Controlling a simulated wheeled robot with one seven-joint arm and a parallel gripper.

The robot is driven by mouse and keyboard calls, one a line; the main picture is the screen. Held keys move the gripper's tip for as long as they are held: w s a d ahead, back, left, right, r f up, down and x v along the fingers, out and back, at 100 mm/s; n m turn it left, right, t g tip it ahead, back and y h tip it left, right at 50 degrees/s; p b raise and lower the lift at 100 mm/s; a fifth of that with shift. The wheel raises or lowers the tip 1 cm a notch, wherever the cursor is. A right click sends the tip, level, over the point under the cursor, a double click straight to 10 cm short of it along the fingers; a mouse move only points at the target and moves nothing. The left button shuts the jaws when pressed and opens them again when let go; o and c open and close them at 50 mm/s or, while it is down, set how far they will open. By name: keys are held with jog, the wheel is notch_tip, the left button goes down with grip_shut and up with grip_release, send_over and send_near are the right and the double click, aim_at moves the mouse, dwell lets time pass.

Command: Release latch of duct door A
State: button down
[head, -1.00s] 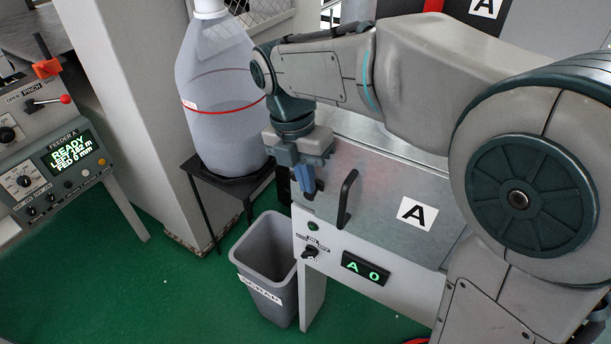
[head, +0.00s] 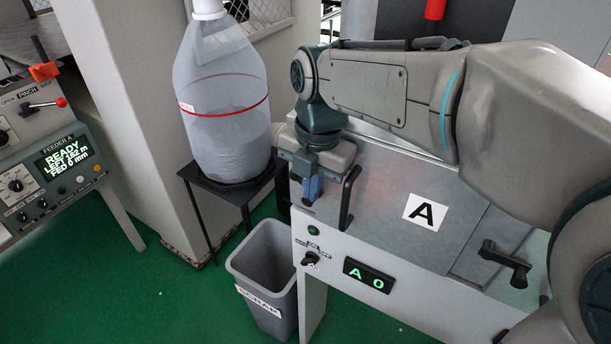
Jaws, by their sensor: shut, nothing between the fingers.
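The duct door A looks to be the grey metal panel (head: 385,195) with a white "A" label (head: 425,212), on top of the white machine. A black bar handle (head: 349,198) stands at the panel's left side. A black lever-like latch (head: 506,263) sits on a plate to the right of the label. My gripper (head: 311,192) points down at the panel's left edge, just left of the bar handle. It is shut and holds nothing. I cannot tell whether it touches the panel.
A grey scrap bin (head: 268,275) stands on the green floor below. A large clear bottle (head: 222,100) rests on a black stand (head: 215,185). The feeder A panel (head: 50,175) is at the left. A green "A 0" display (head: 366,274) and a black knob (head: 310,258) are on the machine front.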

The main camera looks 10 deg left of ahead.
jog(key=shift+r, duration=0.15)
notch_tip(320, 180, up, 14)
jog(key=d, duration=0.1)
jog(key=shift+s+f+p, duration=0.2)
jog(key=shift+p, duration=0.25)
